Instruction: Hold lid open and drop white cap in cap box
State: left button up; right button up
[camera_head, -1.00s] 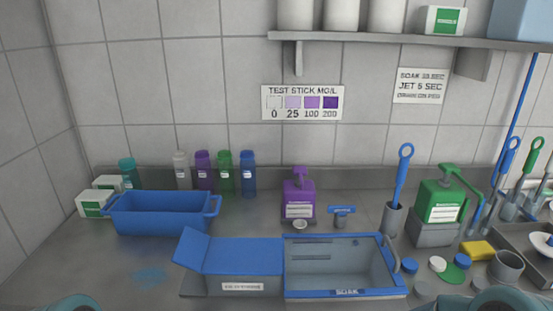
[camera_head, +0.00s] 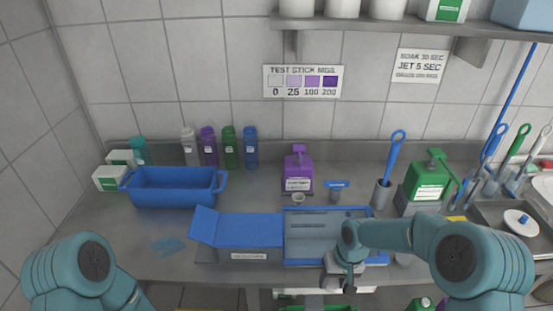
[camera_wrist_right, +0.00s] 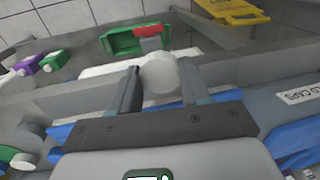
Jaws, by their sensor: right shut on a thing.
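My right gripper (camera_head: 345,277) is low at the counter's front edge, in front of the blue-rimmed soak tray (camera_head: 307,263). In the right wrist view its fingers (camera_wrist_right: 160,82) are shut on a round white cap (camera_wrist_right: 160,72). A grey box (camera_head: 245,255) with a blue top (camera_head: 250,230) and a raised blue flap (camera_head: 203,225) stands left of the tray. A label ending in "CAPS" (camera_wrist_right: 300,95) shows at the right of the wrist view; I cannot tell which box in the head view it belongs to. My left arm is at lower left; its gripper is out of frame.
A blue bin (camera_head: 172,195) stands at the back left. A purple dispenser (camera_head: 298,175) and a blue brush in a holder (camera_head: 383,190) stand behind the tray. A green container (camera_wrist_right: 140,40) lies ahead of my right gripper in the wrist view.

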jog(key=w+a+r+y, duration=0.1)
jog(key=w+a+r, duration=0.1)
jog(key=w+r, duration=0.35)
jog(key=w+a+r+y, duration=0.1)
jog(key=w+a+r, duration=0.15)
jog(key=r, duration=0.65)
jog(key=w+a+f, duration=0.1)
jog(key=w+f, duration=0.2)
jog(key=f, duration=0.2)
jog(key=shift+f+n, duration=0.25)
jog(key=shift+n, duration=0.05)
jog(key=shift+w+a, duration=0.1)
